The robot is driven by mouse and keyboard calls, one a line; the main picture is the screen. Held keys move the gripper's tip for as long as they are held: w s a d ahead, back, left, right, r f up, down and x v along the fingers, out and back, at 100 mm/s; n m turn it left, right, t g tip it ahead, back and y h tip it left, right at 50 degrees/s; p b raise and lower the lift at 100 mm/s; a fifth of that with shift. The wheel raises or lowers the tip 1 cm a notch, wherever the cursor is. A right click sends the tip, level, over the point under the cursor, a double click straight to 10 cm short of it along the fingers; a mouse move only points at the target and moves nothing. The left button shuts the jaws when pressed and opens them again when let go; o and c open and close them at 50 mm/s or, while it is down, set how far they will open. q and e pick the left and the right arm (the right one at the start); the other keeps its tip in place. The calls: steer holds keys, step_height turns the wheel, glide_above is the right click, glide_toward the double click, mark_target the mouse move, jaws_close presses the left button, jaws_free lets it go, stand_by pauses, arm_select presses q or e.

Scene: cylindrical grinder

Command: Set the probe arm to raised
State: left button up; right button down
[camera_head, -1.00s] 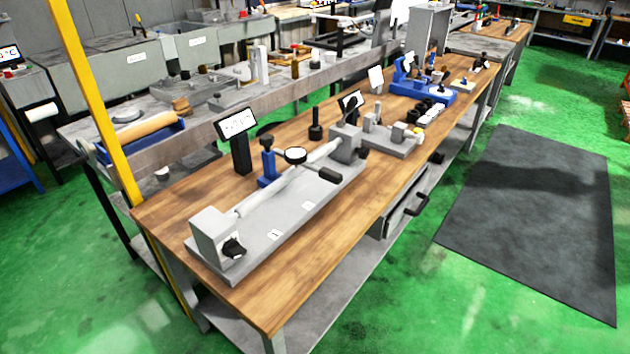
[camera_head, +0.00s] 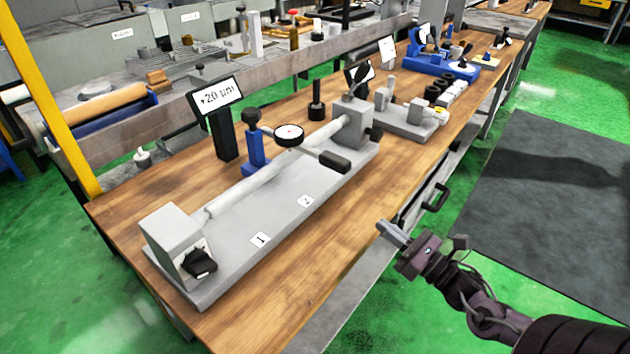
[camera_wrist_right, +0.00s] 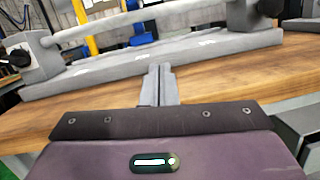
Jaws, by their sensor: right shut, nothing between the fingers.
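The probe arm (camera_head: 312,152) is a thin bar from a round white dial (camera_head: 289,135) to a black handle (camera_head: 334,162). It lies low across the workpiece bar, beside a blue stand (camera_head: 254,150) with a black knob. A grey base (camera_head: 230,255) carries a long round workpiece (camera_head: 250,178) between two end blocks. My right gripper (camera_head: 384,228) is shut and empty, to the right of the base and apart from the handle. In the wrist view its closed fingers (camera_wrist_right: 159,72) point at the base's near side (camera_wrist_right: 200,52). My left gripper is not in view.
A display reading "+20 µm" (camera_head: 218,97) stands behind the base. A black switch knob (camera_head: 200,262) sits on the left end block. A smaller grey fixture (camera_head: 400,122) and a blue device (camera_head: 440,65) stand farther along the wooden bench. A bare wood strip (camera_head: 290,295) runs in front.

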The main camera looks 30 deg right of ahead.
steer(key=a+r+n+y, duration=0.1)
steer(key=w+a+r+n+y, duration=0.1)
steer(key=shift+a+r+n, duration=0.2)
steer(key=shift+a+n, duration=0.1)
steer(key=x, duration=1)
steer(key=shift+w, duration=0.1)
step_height(320, 180, up, 4)
steer(key=shift+f+p, duration=0.1)
steer(key=shift+p, duration=0.9)
